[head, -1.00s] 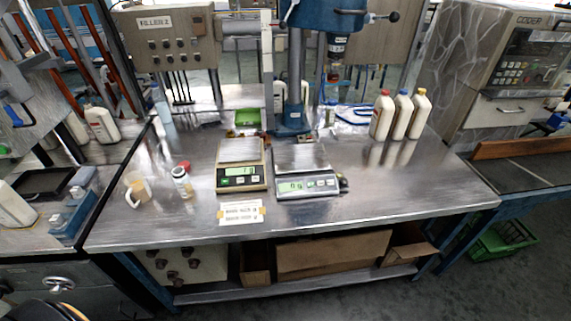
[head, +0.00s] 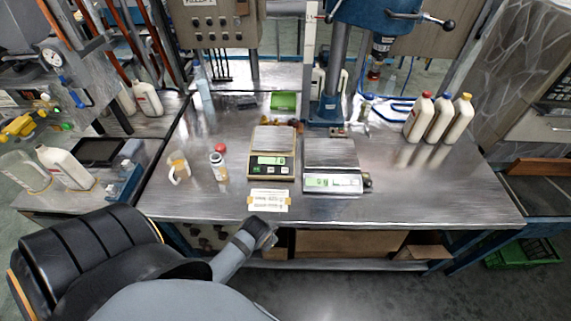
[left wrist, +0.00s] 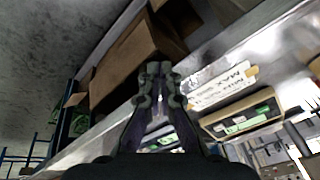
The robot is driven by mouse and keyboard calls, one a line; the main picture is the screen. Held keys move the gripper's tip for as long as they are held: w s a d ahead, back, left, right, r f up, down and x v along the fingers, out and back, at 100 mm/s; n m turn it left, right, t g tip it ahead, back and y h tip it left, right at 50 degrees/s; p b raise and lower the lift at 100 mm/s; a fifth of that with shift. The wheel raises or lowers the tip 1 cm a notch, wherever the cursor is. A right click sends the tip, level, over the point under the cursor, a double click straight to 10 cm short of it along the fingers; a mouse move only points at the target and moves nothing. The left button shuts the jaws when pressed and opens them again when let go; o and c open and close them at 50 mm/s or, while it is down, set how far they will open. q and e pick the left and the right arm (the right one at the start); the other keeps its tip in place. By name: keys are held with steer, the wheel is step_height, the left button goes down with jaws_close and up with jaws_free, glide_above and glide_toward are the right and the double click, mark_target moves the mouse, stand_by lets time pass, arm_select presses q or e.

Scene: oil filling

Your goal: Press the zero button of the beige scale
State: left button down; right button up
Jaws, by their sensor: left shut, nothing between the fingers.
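The beige scale (head: 271,170) stands on the steel table, its green display lit above a row of small buttons. In the left wrist view the beige scale (left wrist: 240,117) is right of the fingers, its front panel tilted in the picture. My left gripper (head: 267,232) is in front of the table's front edge, apart from the scale and nearer to me. In the left wrist view my left gripper (left wrist: 158,70) is shut and empty. My right gripper is not in view.
A grey scale (head: 332,182) stands just right of the beige one. A paper label (head: 268,200) lies in front of the beige scale. A mug (head: 178,168) and a small bottle (head: 218,168) stand to the left. Several white bottles (head: 437,118) stand at the back right.

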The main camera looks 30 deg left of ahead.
arm_select(q)
steer(key=w+a+r+m+t+p, duration=0.2)
steer(key=w+r+m, duration=0.15)
steer(key=r, duration=0.55)
step_height(320, 180, up, 2)
steer(key=m+t+y, duration=0.2)
steer(key=m+t, duration=0.5)
steer(key=m, duration=1.2)
glide_above(285, 170)
steer(key=s+d, duration=0.2)
steer(key=s, duration=0.3)
steer(key=shift+w+d+r+p, duration=0.15)
steer(key=shift+d+r+p, duration=0.05)
steer(key=shift+p, duration=0.25)
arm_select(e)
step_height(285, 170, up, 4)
arm_select(q)
steer(key=shift+f, duration=0.1)
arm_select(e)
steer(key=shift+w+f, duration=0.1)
